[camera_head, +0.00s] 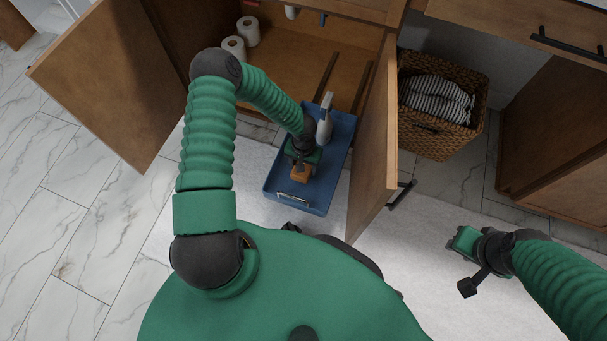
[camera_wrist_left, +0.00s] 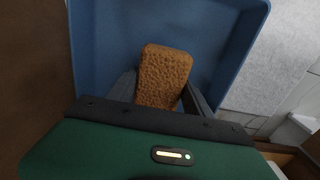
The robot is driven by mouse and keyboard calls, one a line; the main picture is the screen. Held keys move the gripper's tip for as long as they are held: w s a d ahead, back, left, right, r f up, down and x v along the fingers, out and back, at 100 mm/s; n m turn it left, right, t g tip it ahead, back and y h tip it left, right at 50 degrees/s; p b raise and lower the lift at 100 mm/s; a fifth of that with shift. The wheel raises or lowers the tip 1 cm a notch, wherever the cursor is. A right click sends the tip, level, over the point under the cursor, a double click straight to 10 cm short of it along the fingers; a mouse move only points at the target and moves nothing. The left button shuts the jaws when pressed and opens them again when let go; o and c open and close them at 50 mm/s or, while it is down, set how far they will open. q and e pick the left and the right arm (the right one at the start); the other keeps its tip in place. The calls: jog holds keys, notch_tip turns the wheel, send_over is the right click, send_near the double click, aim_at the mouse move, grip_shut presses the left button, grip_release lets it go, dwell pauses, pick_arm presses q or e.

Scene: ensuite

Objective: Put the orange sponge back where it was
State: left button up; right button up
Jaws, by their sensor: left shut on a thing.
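The orange sponge (camera_head: 301,173) is between the fingers of my left gripper (camera_head: 303,166), inside or just above the blue pull-out bin (camera_head: 323,195). In the left wrist view the sponge (camera_wrist_left: 165,75) stands out from between the two dark fingers of the left gripper (camera_wrist_left: 160,95), which is shut on it. The blue walls of the bin (camera_wrist_left: 100,40) surround it there. I cannot tell whether the sponge touches the bin floor. My right gripper (camera_head: 466,262) is at the lower right, over the pale mat, away from the bin; its fingers are not clear.
A grey-white bottle (camera_head: 325,120) stands in the bin's far part. Open cabinet doors flank it on the left (camera_head: 110,80) and right (camera_head: 375,150). Toilet rolls (camera_head: 240,38) sit in the cabinet. A wicker basket (camera_head: 440,130) stands to the right. A pale mat (camera_head: 400,245) covers the floor.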

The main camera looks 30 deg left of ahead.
pick_arm(q)
notch_tip(320, 180, down, 4)
jog(key=shift+r+b, duration=0.2)
jog(key=shift+b, duration=0.85)
jog(key=shift+c, duration=0.7)
jog(key=shift+r, duration=0.15)
jog(key=o, duration=1.3)
